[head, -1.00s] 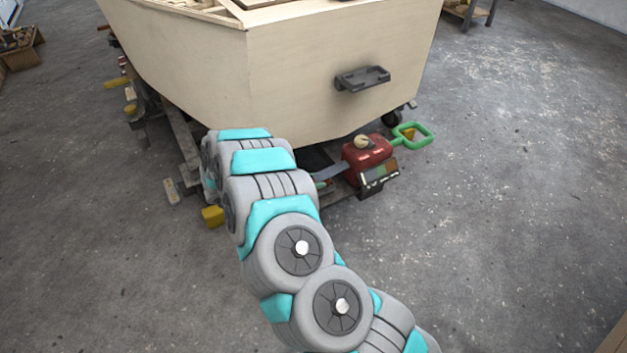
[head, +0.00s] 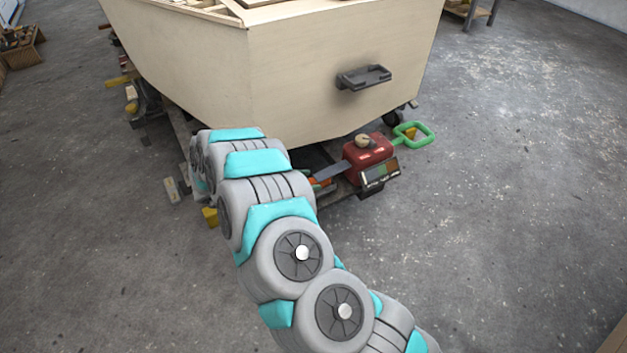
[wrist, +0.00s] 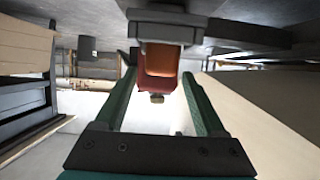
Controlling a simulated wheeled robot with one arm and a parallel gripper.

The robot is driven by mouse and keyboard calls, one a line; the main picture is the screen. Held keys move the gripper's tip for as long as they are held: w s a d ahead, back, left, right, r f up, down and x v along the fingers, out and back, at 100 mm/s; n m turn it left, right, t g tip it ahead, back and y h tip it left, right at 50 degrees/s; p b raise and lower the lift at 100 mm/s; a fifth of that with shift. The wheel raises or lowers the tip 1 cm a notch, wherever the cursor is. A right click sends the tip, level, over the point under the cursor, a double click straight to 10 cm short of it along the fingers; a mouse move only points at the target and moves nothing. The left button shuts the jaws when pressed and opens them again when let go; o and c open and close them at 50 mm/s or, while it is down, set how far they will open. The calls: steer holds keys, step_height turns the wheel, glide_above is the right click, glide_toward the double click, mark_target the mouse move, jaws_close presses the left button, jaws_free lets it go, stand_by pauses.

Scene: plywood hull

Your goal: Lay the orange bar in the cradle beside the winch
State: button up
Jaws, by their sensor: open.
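My gripper (wrist: 159,76) is open in the wrist view, its two green fingers apart. The orange bar (wrist: 160,58) shows end-on ahead, about level with the fingertips and not clamped. It appears to rest in the dark cradle (wrist: 160,30); this view looks upside down. The red winch (wrist: 155,85) with its knob is just beyond it. In the head view, the winch (head: 367,150) stands by the hull's lower edge. A small orange piece of the bar (head: 319,181) shows left of it, by the dark cradle (head: 313,161). My arm hides my gripper there.
The plywood hull (head: 330,75) rises behind the winch, with a black bracket (head: 364,77) on its face. A green handle (head: 415,134) sticks out right of the winch. Blocks and timbers lie under the hull's left side. The concrete floor at right is clear.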

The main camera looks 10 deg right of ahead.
steer(key=v, duration=0.9)
steer(key=shift+a, duration=0.1)
stand_by(1.9)
